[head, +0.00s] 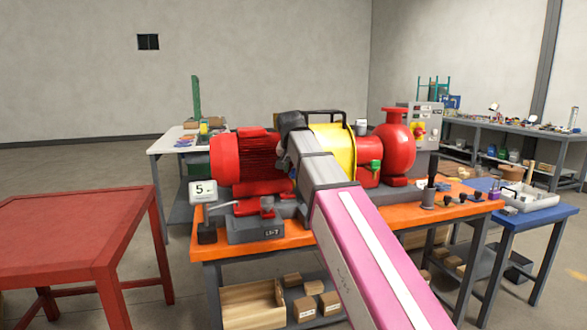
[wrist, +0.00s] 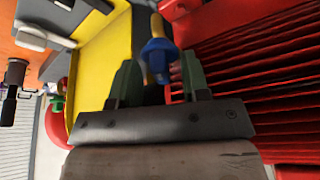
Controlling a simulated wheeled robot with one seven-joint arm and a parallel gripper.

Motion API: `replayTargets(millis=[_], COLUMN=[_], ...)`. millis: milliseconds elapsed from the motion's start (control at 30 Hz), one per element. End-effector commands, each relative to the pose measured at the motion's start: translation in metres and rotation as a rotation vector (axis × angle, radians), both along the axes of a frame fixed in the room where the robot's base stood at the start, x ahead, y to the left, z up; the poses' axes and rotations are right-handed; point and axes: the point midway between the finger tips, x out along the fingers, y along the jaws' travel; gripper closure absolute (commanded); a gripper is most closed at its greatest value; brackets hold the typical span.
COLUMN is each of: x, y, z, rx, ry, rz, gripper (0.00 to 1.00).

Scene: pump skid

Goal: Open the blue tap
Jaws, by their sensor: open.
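In the wrist view the blue tap (wrist: 158,58) sits on a brass-coloured stem, between the yellow guard and the red motor. My gripper (wrist: 160,75) is open, with its two green-grey fingers on the left and right of the blue tap. Whether the fingers touch it cannot be told. In the head view my arm covers the spot and the blue tap is hidden.
The red finned motor (head: 242,157) and yellow guard (head: 343,150) stand close around my gripper. A red pump (head: 395,148) with a green-handled valve (head: 376,166) is on the right. The orange bench (head: 290,243) carries them. A red table (head: 70,230) stands at left.

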Motion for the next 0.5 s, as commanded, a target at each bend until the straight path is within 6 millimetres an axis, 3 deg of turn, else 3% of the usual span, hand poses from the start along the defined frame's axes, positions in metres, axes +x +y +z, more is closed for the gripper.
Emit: replayTargets(millis=[233, 267, 367, 500], x=[0.0002, 0.0002, 0.0003, 0.0003], y=[-0.0001, -0.0001, -0.0001, -0.0001], z=[-0.0006, -0.0005, -0.0004, -0.0004], rx=[0.000, 0.000, 0.000, 0.000], ry=[0.000, 0.000, 0.000, 0.000], rz=[0.000, 0.000, 0.000, 0.000], gripper=[0.57, 0.64, 0.96, 1.00])
